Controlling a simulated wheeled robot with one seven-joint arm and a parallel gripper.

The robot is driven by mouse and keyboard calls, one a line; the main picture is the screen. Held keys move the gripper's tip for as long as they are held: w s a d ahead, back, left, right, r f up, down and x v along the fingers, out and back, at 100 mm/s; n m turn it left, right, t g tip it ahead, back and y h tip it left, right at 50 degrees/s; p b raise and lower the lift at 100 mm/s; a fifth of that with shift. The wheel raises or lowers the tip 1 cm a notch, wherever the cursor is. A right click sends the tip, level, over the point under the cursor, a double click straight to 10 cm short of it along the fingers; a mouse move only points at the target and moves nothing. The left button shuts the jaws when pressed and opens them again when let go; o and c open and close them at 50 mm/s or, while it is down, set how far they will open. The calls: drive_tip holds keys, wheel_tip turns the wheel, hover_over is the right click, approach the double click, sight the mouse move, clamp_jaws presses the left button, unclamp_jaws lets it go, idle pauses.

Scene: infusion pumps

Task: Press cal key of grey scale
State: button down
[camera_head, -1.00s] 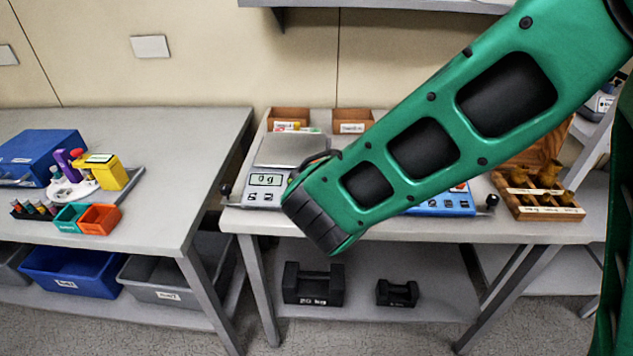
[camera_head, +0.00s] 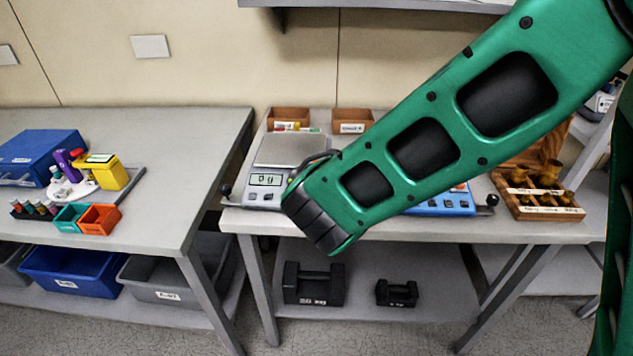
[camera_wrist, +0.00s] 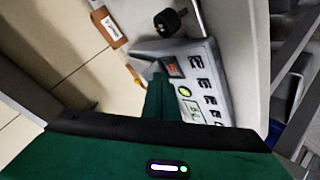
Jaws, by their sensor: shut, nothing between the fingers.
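The grey scale (camera_head: 266,196) stands at the left of the right-hand bench in the head view, with a flat metal pan and a lit display reading 0 g. My green arm covers its right side. In the wrist view its grey key panel (camera_wrist: 216,72) shows an orange key (camera_wrist: 174,70), a round yellow-green key (camera_wrist: 184,91) and several dark-marked keys. My gripper (camera_wrist: 158,80) is shut and empty, its green fingertips at the panel's edge beside the orange key. I cannot tell whether they touch. The gripper is hidden in the head view.
A blue scale (camera_head: 440,206) is partly behind my arm. Cardboard boxes (camera_head: 289,117) stand at the back. A wooden weight rack (camera_head: 540,212) is at the right. A black knob (camera_wrist: 168,22) shows near the panel. Black weights (camera_head: 313,285) sit on the lower shelf.

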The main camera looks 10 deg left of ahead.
drive_tip(key=shift+f, duration=0.1)
idle(0.4)
drive_tip(key=shift+f, duration=0.3)
drive_tip(key=shift+w+f, duration=0.15)
drive_tip(key=shift+f, duration=0.25)
idle(0.9)
drive_tip(key=shift+r, duration=0.8)
drive_tip(key=shift+s+d+r, duration=0.1)
drive_tip(key=shift+s+r, duration=0.15)
drive_tip(key=shift+r, duration=0.55)
drive_tip(key=shift+s+a+r, duration=0.1)
drive_tip(key=shift+s+r, duration=0.2)
drive_tip(key=shift+r, duration=0.5)
drive_tip(key=shift+s+d+r, duration=0.1)
drive_tip(key=shift+s+r, duration=0.15)
drive_tip(key=shift+r, duration=0.55)
